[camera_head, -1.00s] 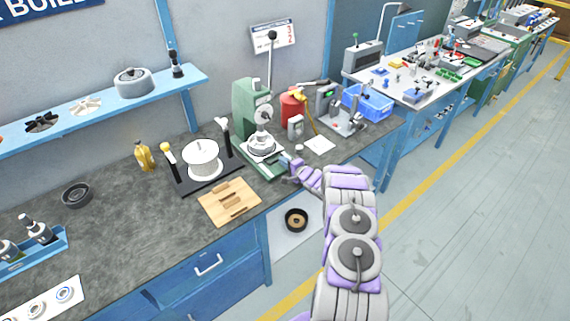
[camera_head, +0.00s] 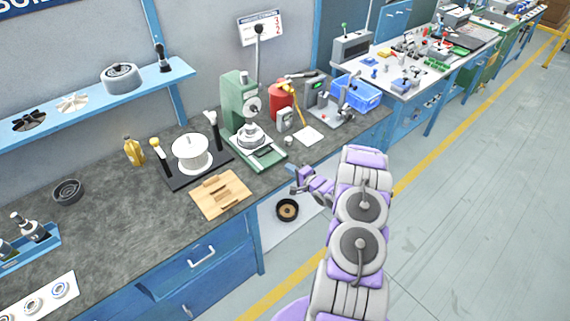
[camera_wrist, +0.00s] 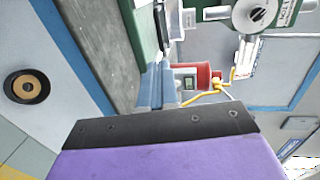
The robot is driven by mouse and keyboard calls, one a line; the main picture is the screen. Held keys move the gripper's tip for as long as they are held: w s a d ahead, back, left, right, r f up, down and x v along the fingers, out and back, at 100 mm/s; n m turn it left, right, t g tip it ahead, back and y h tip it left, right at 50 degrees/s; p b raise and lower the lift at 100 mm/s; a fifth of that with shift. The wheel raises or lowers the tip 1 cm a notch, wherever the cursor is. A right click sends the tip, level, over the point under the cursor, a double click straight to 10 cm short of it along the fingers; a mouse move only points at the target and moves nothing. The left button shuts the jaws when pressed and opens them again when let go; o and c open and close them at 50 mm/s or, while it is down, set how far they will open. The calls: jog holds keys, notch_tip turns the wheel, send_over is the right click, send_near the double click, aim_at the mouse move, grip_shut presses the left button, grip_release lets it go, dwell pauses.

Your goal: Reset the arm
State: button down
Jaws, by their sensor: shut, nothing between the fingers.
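My arm reaches forward from the bottom right in the head view. My gripper (camera_head: 297,182) is just off the front edge of the workbench (camera_head: 120,235), in front of the green press (camera_head: 240,112). In the wrist view the two blue-grey fingers (camera_wrist: 160,86) lie together with nothing between them. The press shows partly at the top of the wrist view, turned sideways.
A wooden board (camera_head: 221,194), a white cylinder on a black stand (camera_head: 191,153) and a yellow bottle (camera_head: 134,151) stand left of the press. Open floor (camera_head: 480,200) is to the right.

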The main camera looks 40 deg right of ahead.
notch_tip(320, 180, up, 12)
jog(key=w+a+n+g+h, duration=0.1)
jog(key=w+n+g+h, duration=0.15)
jog(key=n+g, duration=0.25)
jog(key=s+a+r+n+g+h, duration=0.2)
jog(key=s+a+r+n+g, duration=0.15)
jog(key=s+a+r, duration=0.4)
jog(key=s+a+r+n+g+y, duration=0.1)
jog(key=s+a+r+n+g, duration=0.1)
jog(key=s+a, duration=0.6)
jog(key=s+a+r+n+g+y+b, duration=0.1)
jog(key=s+a+r+n+g, duration=0.2)
jog(key=s+a, duration=0.5)
jog(key=s+a+r+n+g+y, duration=0.1)
jog(key=s+a+r+n+g, duration=0.2)
jog(key=s, duration=2)
jog(key=a+r+g, duration=0.1)
jog(key=a+r, duration=0.2)
jog(key=a, duration=0.2)
jog(key=shift+r+b, duration=0.2)
jog(key=shift+b, duration=0.1)
jog(key=shift+a+n, duration=0.25)
jog(key=shift+a, duration=0.05)
jog(key=shift+d, duration=0.1)
